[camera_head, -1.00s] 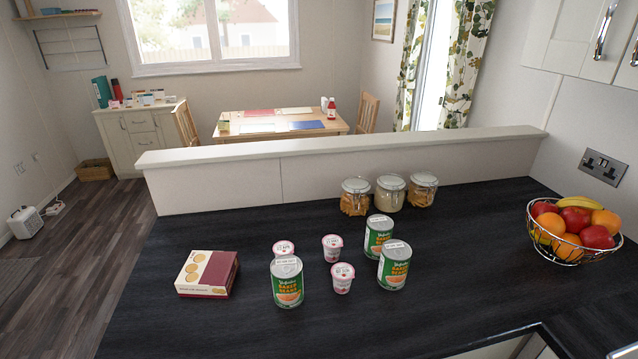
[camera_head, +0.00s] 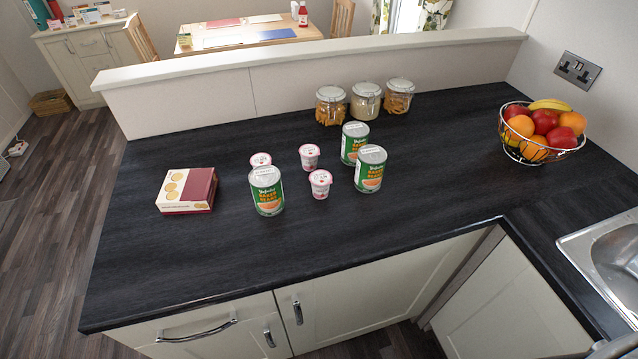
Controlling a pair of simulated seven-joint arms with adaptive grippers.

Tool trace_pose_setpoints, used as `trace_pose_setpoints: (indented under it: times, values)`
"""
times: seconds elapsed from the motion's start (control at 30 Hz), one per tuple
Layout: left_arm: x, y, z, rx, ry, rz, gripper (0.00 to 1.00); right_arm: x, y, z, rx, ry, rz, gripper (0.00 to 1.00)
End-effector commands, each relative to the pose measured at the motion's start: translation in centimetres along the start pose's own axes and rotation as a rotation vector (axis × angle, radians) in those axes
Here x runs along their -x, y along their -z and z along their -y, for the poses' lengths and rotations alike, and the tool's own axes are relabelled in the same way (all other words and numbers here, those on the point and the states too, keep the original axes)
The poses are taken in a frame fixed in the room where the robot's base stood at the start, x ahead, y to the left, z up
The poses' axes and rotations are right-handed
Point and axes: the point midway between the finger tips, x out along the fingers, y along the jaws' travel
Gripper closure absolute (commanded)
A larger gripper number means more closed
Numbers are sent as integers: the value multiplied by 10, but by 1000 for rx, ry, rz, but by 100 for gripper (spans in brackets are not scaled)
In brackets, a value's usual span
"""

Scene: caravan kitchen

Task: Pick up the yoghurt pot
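Three small white and pink yoghurt pots stand on the dark worktop in the head view. One yoghurt pot (camera_head: 320,184) stands at the front, between the tins. A second yoghurt pot (camera_head: 309,156) stands just behind it. Two more green tins, a front one (camera_head: 370,169) and a rear one (camera_head: 354,142), stand to the right of the pots. Neither of my grippers is in view.
A biscuit box (camera_head: 187,190) lies left of the tins. Several glass jars (camera_head: 364,101) stand along the low wall at the back. A wire fruit bowl (camera_head: 540,132) and a sink (camera_head: 612,255) are at the right. The front of the worktop (camera_head: 330,235) is clear.

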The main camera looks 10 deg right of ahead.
Motion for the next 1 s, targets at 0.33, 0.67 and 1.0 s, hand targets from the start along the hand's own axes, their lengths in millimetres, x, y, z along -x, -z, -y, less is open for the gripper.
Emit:
trace_pose_setpoints:
  times: [0.33,0.67,1.0]
  values:
    - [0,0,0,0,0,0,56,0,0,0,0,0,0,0]
    - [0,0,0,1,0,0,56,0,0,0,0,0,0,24]
    - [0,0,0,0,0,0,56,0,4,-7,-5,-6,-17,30]
